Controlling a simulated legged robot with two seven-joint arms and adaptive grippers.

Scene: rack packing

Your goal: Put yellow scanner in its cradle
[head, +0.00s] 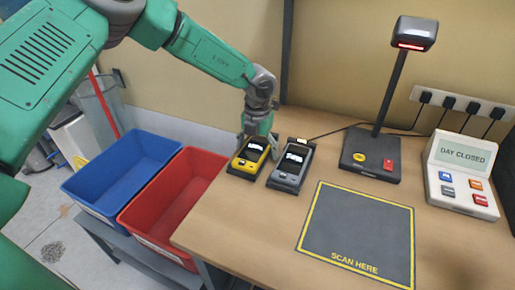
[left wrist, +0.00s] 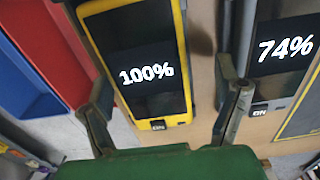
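The yellow scanner (head: 250,154) lies near the left edge of the wooden table, screen up. In the left wrist view the yellow scanner (left wrist: 158,110) reads 100% above a small ON label. A dark edge shows under it, but I cannot tell whether that is a cradle. My left gripper (head: 257,143) is right over it, pointing down. In the left wrist view its fingers (left wrist: 165,115) are spread on either side of the scanner, with a gap at the right finger. My right gripper is not in view.
A grey scanner (head: 290,166) reading 74% (left wrist: 286,48) stands close to the right. Beyond are a lamp-like stand (head: 372,150), a button terminal (head: 460,170) and a scan mat (head: 357,230). A red bin (head: 150,232) and blue bin (head: 88,200) stand left of the table.

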